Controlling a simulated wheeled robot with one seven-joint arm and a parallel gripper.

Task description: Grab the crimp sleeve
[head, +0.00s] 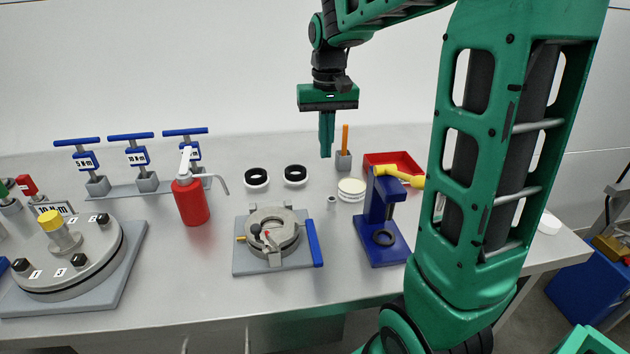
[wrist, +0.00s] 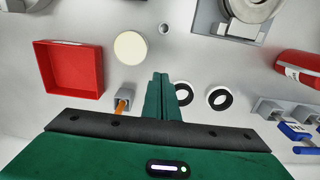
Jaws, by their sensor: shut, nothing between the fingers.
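The crimp sleeve (head: 332,201) looks like a small grey ring standing on the table, left of a round cream-lidded tin. It also shows in the wrist view (wrist: 164,28) as a small ring near the top, right of the cream lid. My gripper (head: 326,154) points down above the back of the table, its green fingers shut together and empty. In the wrist view the closed fingertips (wrist: 160,78) lie below the sleeve in the picture, apart from it.
Near the sleeve are the cream-lidded tin (head: 351,189), black-and-white rings (head: 295,175), a grey holder with an orange stick (head: 344,158), a red tray (head: 404,160) and a blue press (head: 379,225). A clamp fixture (head: 275,238) stands in front. The table around the sleeve is bare.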

